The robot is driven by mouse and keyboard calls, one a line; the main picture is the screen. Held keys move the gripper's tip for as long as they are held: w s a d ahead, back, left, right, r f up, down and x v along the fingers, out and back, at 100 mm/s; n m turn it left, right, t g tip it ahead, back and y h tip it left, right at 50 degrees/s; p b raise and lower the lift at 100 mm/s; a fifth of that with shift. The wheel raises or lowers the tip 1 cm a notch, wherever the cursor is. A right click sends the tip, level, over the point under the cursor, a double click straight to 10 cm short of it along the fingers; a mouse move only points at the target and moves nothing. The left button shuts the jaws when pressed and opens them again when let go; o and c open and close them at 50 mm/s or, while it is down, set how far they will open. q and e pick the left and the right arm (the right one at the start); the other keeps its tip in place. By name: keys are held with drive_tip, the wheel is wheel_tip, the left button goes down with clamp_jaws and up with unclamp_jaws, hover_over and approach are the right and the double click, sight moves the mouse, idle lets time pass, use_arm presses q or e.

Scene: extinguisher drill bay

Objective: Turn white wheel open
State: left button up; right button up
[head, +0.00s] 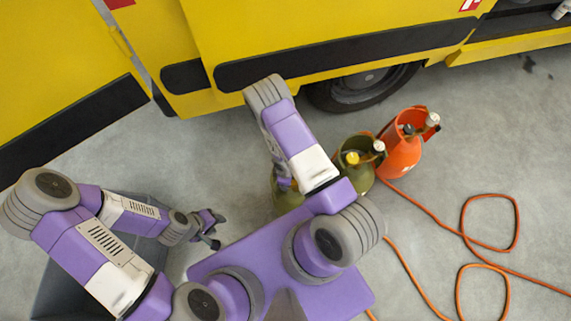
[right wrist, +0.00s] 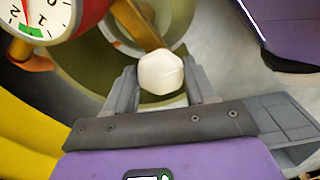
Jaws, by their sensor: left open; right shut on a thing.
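The white wheel (right wrist: 161,72), a small faceted knob, sits between the two fingers of my right gripper (right wrist: 162,86) in the right wrist view. The fingers are closed on it from both sides. Below it shows the olive-green body of its cylinder, with a red-rimmed gauge (right wrist: 42,18) at the upper left. In the head view a green cylinder (head: 287,199) shows partly behind my right arm, and the right gripper and its wheel are mostly hidden there. My left gripper (head: 215,229) is open and empty, low above the floor on the left.
Another green cylinder with a yellow knob (head: 356,176) and an orange cylinder (head: 402,156) stand to the right. An orange hose (head: 464,231) lies looped on the floor at right. A yellow vehicle (head: 330,35) with a dark tyre (head: 362,88) stands behind.

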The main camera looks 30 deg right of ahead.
drive_tip(key=shift+n, duration=0.6)
drive_tip(key=o, duration=1)
drive_tip(key=shift+o, duration=0.2)
wheel_tip(320, 180, up, 8)
drive_tip(key=shift+f+p, duration=0.2)
drive_tip(key=shift+p, duration=1.05)
